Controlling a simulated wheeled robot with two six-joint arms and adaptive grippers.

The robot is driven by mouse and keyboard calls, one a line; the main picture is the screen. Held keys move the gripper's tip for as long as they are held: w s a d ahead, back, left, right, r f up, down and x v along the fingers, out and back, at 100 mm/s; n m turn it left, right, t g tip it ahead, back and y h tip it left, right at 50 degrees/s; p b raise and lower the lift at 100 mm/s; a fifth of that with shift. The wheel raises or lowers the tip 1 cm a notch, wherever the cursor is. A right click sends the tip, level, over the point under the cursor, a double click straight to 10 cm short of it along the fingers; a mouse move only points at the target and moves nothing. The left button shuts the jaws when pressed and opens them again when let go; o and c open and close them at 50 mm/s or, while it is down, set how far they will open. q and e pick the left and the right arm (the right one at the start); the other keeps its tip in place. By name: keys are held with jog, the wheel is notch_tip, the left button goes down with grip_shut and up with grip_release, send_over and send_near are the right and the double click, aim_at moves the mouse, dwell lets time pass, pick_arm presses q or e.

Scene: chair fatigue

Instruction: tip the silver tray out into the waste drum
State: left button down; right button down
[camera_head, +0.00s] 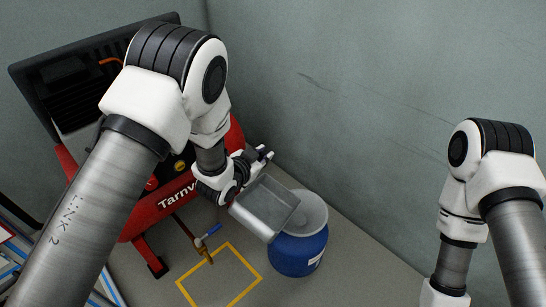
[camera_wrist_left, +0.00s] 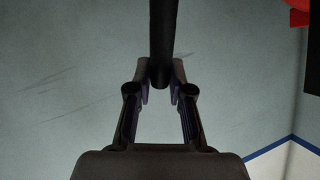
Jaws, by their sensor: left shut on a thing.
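The silver tray (camera_head: 264,207) is in the head view, held at the near left side of the waste drum and partly overlapping its top. It looks tilted, and I see no loose contents in it. The blue waste drum (camera_head: 298,252) stands on the floor with a pale grey top; its opening is partly hidden by the tray. My left gripper (camera_head: 262,157) is shut on the tray at its far edge. In the left wrist view the fingers (camera_wrist_left: 160,90) close on a dark bar-like edge, probably the tray's. My right gripper is out of view; only its arm shows.
A red compressor (camera_head: 172,196) stands left of the drum, partly behind my left arm. A valve with a blue handle (camera_head: 207,236) is near it. A yellow floor square (camera_head: 222,277) lies in front. The grey wall (camera_head: 360,120) rises close behind the drum.

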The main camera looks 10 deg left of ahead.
pick_arm(q)
jog(key=shift+s+a+f+n+t+h+b, duration=0.55)
jog(key=shift+a+f+b, duration=0.5)
jog(key=shift+b, duration=1.1)
jog(key=shift+s+a+f+n+t+h+b, duration=0.35)
jog(key=shift+s+a+f+t+b, duration=0.5)
jog(key=shift+b, duration=1.35)
jog(key=shift+s+a+f+n+t+h+b, duration=0.4)
jog(key=shift+a+f+b, duration=0.85)
jog(key=shift+b, duration=0.9)
jog(key=shift+s+a+r+p, duration=0.4)
jog(key=shift+a+r+p, duration=0.2)
jog(key=shift+a+p, duration=0.1)
jog(key=shift+s+a+r+p, duration=0.35)
jog(key=shift+a+r+p, duration=0.25)
jog(key=shift+a+p, duration=0.1)
jog(key=shift+s+a+r+p, duration=0.4)
jog(key=shift+a+r+p, duration=0.2)
jog(key=shift+a, duration=0.1)
notch_tip(320, 180, up, 33)
jog(key=d+n+t+y+p, duration=0.1)
jog(key=n+y+p, duration=0.4)
jog(key=p, duration=3.6)
jog(key=shift+w+d+t+y, duration=0.4)
jog(key=shift+d+y, duration=0.3)
jog(key=shift+y, duration=0.4)
jog(key=shift+r, duration=0.1)
